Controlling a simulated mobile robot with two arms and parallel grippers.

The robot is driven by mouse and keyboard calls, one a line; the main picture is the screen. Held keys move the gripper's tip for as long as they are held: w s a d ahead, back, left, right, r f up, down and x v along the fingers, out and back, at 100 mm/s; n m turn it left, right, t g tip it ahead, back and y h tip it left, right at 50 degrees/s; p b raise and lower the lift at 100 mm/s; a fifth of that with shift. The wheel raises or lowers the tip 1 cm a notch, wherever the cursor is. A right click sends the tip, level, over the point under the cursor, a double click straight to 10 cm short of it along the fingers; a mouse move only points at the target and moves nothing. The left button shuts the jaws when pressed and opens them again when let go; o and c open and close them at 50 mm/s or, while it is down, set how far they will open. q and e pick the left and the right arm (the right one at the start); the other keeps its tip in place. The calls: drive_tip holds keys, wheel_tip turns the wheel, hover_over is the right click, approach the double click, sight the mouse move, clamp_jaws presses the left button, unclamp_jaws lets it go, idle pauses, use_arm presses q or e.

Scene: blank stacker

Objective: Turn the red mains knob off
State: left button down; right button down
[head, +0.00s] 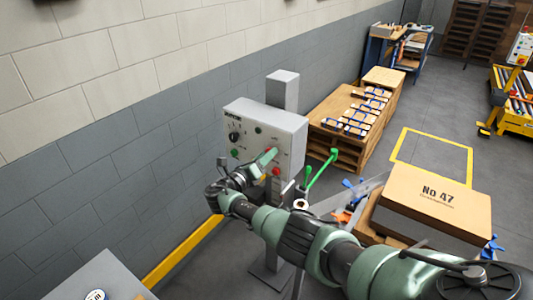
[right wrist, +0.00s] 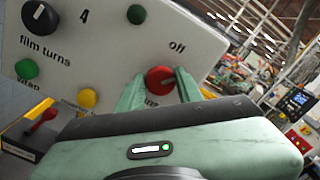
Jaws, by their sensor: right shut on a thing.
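The red mains knob (right wrist: 159,80) sits on the front of a light grey control panel (head: 262,117). In the right wrist view the word "off" is printed above and to the right of it, and the label below it is partly hidden. My right gripper (right wrist: 158,85) is shut on the knob, with one green finger on each side. In the head view the same gripper (head: 268,155) reaches the panel's face from the lower left and mostly covers the knob. I cannot tell the knob's pointer direction. My left gripper is not in view.
The panel also carries a black film turns knob (right wrist: 40,18), a green wrap button (right wrist: 27,69), a yellow button (right wrist: 88,98) and a red button (head: 276,171). A cardboard box (head: 433,200) lies to the right, near my arm.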

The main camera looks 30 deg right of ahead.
drive_tip(key=shift+f+n, duration=0.15)
drive_tip(key=shift+n, duration=3.65)
drive_tip(key=c, duration=0.9)
unclamp_jaws()
drive_tip(key=shift+a, duration=0.1)
drive_tip(key=shift+c, duration=0.2)
